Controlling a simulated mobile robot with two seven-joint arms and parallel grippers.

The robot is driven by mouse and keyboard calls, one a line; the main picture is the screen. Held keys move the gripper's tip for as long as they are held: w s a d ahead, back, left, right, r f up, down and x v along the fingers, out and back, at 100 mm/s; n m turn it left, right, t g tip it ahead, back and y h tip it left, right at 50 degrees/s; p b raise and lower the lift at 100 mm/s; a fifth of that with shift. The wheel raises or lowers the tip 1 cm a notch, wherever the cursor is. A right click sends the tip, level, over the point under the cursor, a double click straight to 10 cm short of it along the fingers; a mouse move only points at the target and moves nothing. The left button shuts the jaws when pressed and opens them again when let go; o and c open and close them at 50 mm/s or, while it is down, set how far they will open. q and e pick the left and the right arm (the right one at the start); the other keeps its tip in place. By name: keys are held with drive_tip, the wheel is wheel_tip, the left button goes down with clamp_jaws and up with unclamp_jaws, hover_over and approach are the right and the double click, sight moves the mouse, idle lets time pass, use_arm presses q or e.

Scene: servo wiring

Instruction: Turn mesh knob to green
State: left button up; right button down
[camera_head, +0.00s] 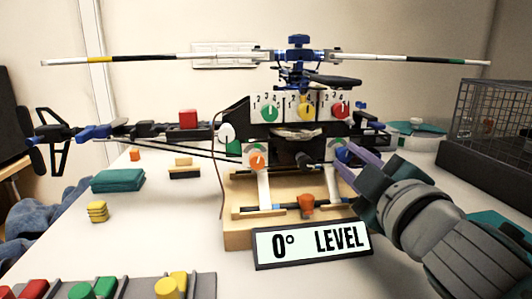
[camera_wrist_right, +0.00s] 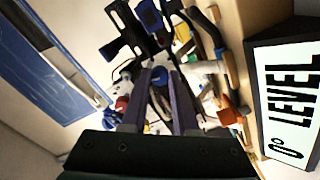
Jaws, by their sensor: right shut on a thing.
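A helicopter model stands on a wooden stand (camera_head: 238,238). Two small knobs sit low on its front: an orange knob (camera_head: 257,161) on the left and a blue knob (camera_head: 343,150) on the right, each in front of a small dial plate. I cannot tell by label which is the mesh knob. My right gripper (camera_head: 342,162) reaches in from the right, its purple fingers shut on the blue knob and partly covering it. The fingers also show in the right wrist view (camera_wrist_right: 158,77), with blue between their tips. My left gripper is not in view.
A sign reading "0° LEVEL" (camera_head: 313,245) stands in front of the stand. Three numbered dials, green (camera_head: 269,112), yellow (camera_head: 307,110) and red (camera_head: 340,110), sit above the knobs. A wire cage (camera_head: 490,110) is at right. The rotor spans overhead.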

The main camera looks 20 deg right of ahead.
drive_tip(key=shift+n, duration=1)
drive_tip(key=c, duration=0.7)
unclamp_jaws()
drive_tip(key=v, duration=1)
drive_tip(key=shift+d, duration=0.1)
